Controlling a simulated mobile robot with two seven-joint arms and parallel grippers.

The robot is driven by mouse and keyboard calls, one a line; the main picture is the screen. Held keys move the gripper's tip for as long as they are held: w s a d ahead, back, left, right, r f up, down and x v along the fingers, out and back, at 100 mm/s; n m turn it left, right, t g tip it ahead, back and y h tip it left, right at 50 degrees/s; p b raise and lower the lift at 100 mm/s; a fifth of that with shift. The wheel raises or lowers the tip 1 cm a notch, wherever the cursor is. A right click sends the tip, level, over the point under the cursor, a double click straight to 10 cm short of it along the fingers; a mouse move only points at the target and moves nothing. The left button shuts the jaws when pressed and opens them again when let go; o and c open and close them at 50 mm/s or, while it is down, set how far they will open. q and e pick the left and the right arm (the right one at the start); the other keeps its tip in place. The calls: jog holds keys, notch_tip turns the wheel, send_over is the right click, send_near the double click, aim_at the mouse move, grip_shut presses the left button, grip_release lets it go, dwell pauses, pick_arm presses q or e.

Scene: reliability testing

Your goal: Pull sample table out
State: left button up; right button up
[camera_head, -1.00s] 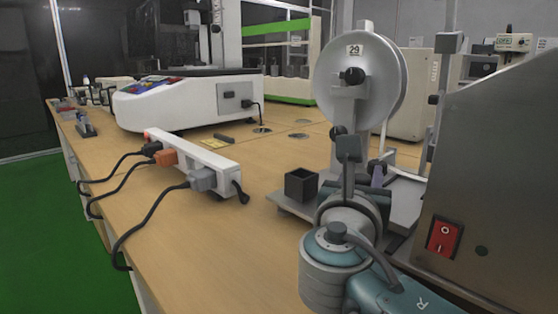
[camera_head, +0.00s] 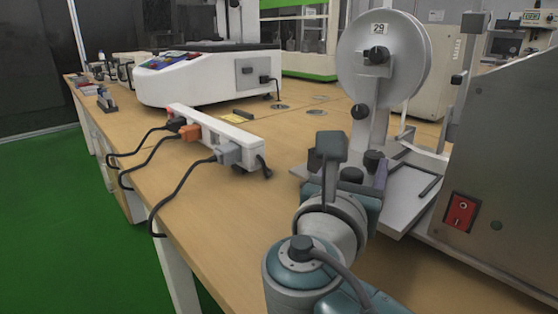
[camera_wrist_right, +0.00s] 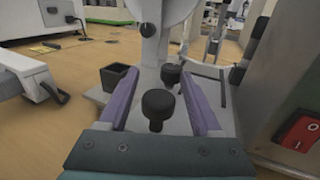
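The instrument (camera_head: 382,65) has a large pale disc marked 29 on a grey upright. At its foot is a flat grey metal plate (camera_head: 412,190), likely the sample table; a black bar lies across it. It also shows in the right wrist view, behind the right finger. My right gripper (camera_wrist_right: 160,74) is low at the instrument's foot, its purple fingers apart. A black knob (camera_wrist_right: 157,104) shows between them; contact cannot be seen. In the head view my wrist hides most of the gripper (camera_head: 366,168). My left gripper is not in view.
A small black open box (camera_wrist_right: 118,77) stands left of the fingers. A grey metal cabinet (camera_head: 500,150) with a red switch (camera_head: 461,211) stands close on the right. A white power strip (camera_head: 215,135) with cables lies on the wooden bench (camera_head: 215,195). Bench space in front is clear.

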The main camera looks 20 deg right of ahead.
jog(key=p+v, duration=0.1)
jog(key=v, duration=0.9)
jog(key=shift+r, duration=0.1)
